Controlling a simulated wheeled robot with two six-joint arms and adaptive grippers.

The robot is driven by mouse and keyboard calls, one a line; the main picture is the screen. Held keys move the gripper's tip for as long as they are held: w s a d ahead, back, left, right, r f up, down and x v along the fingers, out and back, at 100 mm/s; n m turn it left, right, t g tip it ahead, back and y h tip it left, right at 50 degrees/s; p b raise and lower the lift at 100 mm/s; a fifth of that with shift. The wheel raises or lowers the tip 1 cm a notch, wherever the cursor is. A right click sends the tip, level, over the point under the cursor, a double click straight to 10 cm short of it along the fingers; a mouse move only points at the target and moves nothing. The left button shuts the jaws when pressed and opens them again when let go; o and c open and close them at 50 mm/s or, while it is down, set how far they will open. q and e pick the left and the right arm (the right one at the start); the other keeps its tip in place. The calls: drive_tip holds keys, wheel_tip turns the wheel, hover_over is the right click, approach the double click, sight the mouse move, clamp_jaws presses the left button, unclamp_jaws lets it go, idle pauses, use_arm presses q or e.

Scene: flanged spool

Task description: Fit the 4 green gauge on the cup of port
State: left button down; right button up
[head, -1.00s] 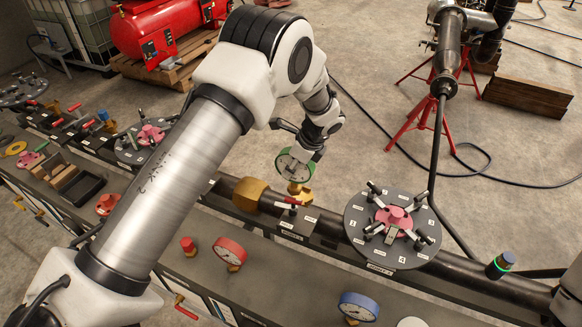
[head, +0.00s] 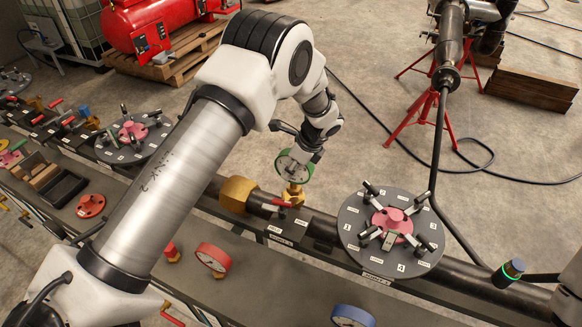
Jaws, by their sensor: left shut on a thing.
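The green gauge (head: 293,166) has a green rim and a pale face. My left gripper (head: 305,155) is shut on it and holds it upright over the pipe. A brass fitting (head: 293,193) stands directly below the gauge, above a red-handled valve (head: 285,204) on the pipe. I cannot tell whether that brass piece is the gauge's own stem or the cup of the port, or whether the two are seated together. My right gripper is out of view.
A grey flange disc (head: 355,238) with a pink hub and several dark clamps lies to the right of the gauge. A larger brass nut (head: 238,194) is on the pipe to the left. A red gauge (head: 213,258) and a blue gauge (head: 352,316) lie on the near bench.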

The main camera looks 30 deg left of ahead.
use_arm(q)
drive_tip(key=shift+s+r, duration=0.4)
drive_tip(key=shift+s, duration=0.15)
drive_tip(key=shift+w+f, duration=0.35)
drive_tip(key=shift+w, duration=0.05)
drive_tip(key=shift+s+f, duration=0.1)
drive_tip(key=shift+s, duration=0.15)
drive_tip(key=shift+f, duration=0.2)
drive_tip(key=shift+w+f+b, duration=0.1)
drive_tip(key=shift+f+b, duration=0.35)
drive_tip(key=shift+f, duration=0.25)
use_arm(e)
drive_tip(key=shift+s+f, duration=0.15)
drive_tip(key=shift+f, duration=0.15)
use_arm(q)
drive_tip(key=shift+r, duration=0.1)
